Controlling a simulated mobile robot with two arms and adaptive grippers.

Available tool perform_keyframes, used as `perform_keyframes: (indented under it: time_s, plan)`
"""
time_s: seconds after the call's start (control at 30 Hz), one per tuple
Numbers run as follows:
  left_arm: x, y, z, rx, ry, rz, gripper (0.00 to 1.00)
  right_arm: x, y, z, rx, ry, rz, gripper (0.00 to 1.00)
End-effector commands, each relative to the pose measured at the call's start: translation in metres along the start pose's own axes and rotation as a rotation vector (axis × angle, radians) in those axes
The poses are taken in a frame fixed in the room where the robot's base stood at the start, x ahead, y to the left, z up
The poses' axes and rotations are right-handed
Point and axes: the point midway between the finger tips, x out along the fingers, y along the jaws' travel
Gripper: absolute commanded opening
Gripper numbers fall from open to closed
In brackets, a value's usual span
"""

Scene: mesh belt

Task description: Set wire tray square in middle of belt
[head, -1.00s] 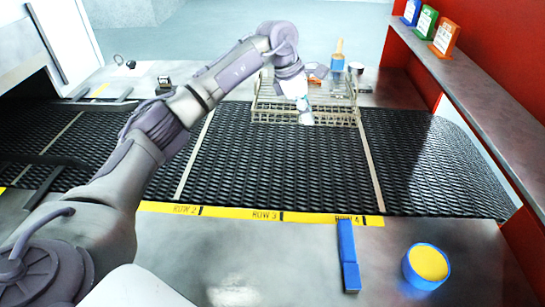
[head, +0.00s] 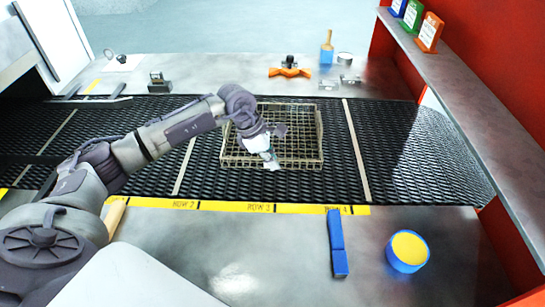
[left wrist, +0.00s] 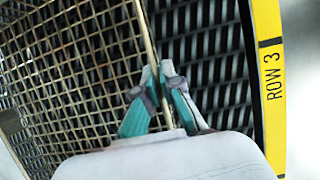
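The wire tray (head: 302,160) is a shallow brass-coloured mesh basket on the black mesh belt (head: 400,160), between two pale cross strips. It looks level and roughly square to the belt; I cannot tell if its whole base touches. My left gripper (head: 271,163) is at the tray's near side, and the forearm hides part of the left side. In the left wrist view, the teal fingertips (left wrist: 158,72) are close together with the tray's rim (left wrist: 148,35) between them, so the gripper is shut on it. My right gripper is not in view.
A yellow strip with row labels (head: 260,207) edges the belt's near side. A blue block (head: 337,245) and a blue-and-yellow round tub (head: 407,251) stand on the near counter. An orange holder (head: 290,72) and a brush (head: 327,48) are on the far counter. The belt's right part is clear.

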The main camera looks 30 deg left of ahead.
Motion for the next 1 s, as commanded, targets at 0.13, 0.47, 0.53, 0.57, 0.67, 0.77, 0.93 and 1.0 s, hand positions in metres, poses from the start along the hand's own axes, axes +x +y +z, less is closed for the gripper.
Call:
perform_keyframes:
  time_s: [0.13, 0.47, 0.53, 0.57, 0.67, 0.77, 0.93, 1.0]
  plan:
    - [0.000, 0.001, 0.001, 0.002, -0.002, 0.003, 0.00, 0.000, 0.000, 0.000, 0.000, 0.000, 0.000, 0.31]
    - [0.003, 0.000, -0.001, 0.001, 0.000, 0.000, 0.30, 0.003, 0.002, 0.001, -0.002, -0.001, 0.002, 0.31]
    - [0.002, 0.000, -0.001, 0.001, 0.000, 0.000, 0.31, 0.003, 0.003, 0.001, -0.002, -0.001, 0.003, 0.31]
    - [0.002, 0.000, -0.001, 0.001, 0.000, 0.000, 0.31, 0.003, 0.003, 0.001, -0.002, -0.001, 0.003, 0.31]
    - [0.002, 0.000, -0.001, 0.001, 0.000, 0.000, 0.31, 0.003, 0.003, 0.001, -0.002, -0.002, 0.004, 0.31]
    - [0.002, 0.000, 0.000, 0.001, 0.000, 0.000, 0.31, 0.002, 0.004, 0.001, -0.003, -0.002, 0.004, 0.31]
    - [-0.010, 0.001, -0.001, 0.002, 0.000, 0.002, 0.31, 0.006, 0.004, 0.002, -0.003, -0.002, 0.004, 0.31]
    - [-0.022, 0.001, -0.001, 0.003, 0.000, 0.004, 0.31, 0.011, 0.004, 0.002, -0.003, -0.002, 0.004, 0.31]
